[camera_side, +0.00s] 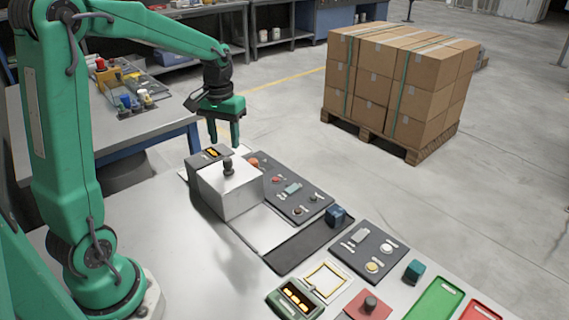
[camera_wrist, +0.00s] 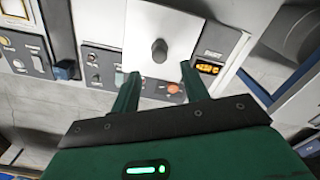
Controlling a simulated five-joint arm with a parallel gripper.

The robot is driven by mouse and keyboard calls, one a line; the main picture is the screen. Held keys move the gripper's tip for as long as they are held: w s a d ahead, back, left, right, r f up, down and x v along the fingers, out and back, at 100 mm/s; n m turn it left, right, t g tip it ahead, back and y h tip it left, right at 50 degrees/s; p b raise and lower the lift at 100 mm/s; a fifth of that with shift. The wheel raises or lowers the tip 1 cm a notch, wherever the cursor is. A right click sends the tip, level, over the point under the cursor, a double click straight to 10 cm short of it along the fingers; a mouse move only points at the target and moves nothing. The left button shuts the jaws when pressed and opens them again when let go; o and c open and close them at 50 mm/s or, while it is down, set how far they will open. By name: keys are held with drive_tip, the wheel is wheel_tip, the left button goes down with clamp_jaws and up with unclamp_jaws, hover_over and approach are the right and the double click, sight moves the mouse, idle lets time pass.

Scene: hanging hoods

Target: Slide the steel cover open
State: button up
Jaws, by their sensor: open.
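The steel cover (camera_side: 222,193) is a box-like silver hood with a dark knob (camera_side: 228,168) on top. It sits at the far left end of a pale track (camera_side: 262,228) on the table. The cover also shows in the wrist view (camera_wrist: 135,35), with its knob (camera_wrist: 159,50) just beyond the fingertips. My gripper (camera_side: 224,142) is open and empty, above and slightly behind the knob, not touching it. In the wrist view, my green fingers (camera_wrist: 160,72) point toward the knob, which lies roughly between their lines. What is beneath the cover is hidden.
A panel with orange digits (camera_side: 211,152) stands behind the cover. A button panel (camera_side: 296,200) runs beside the track, with a blue block (camera_side: 335,216) near its end. A teal cube (camera_side: 414,270), green tray (camera_side: 433,301) and red tray (camera_side: 480,311) lie front right. Table left of the cover is clear.

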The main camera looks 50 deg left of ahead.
sight(227, 159)
drive_tip(key=shift+f, duration=3.05)
drive_tip(key=shift+c, duration=0.5)
drive_tip(key=shift+d, duration=0.1)
clamp_jaws()
